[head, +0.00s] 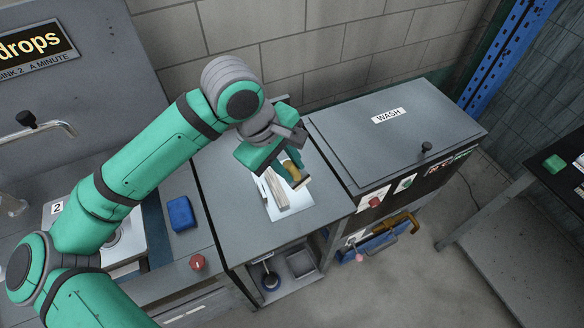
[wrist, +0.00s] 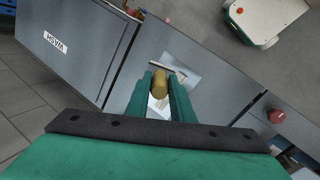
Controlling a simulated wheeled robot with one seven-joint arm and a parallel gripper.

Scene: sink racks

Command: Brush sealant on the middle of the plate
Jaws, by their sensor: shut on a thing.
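The plate (head: 297,210) is a pale flat sheet on the grey counter, with a pale grey strip lying along it. It also shows in the wrist view (wrist: 187,76), partly hidden by my fingers. My gripper (head: 284,167) is above the far end of the plate, shut on a brush with a tan handle (head: 291,170). In the wrist view the handle (wrist: 159,86) stands between the two green fingers. A dark, wide head shows below the handle in the head view. Whether the brush touches the plate I cannot tell.
The grey WASH box (head: 396,132) stands right of the plate. A blue block (head: 181,213) lies to the left, near a red knob (head: 197,263). An open shelf (head: 288,277) is below the counter. A brick wall (head: 300,45) is behind.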

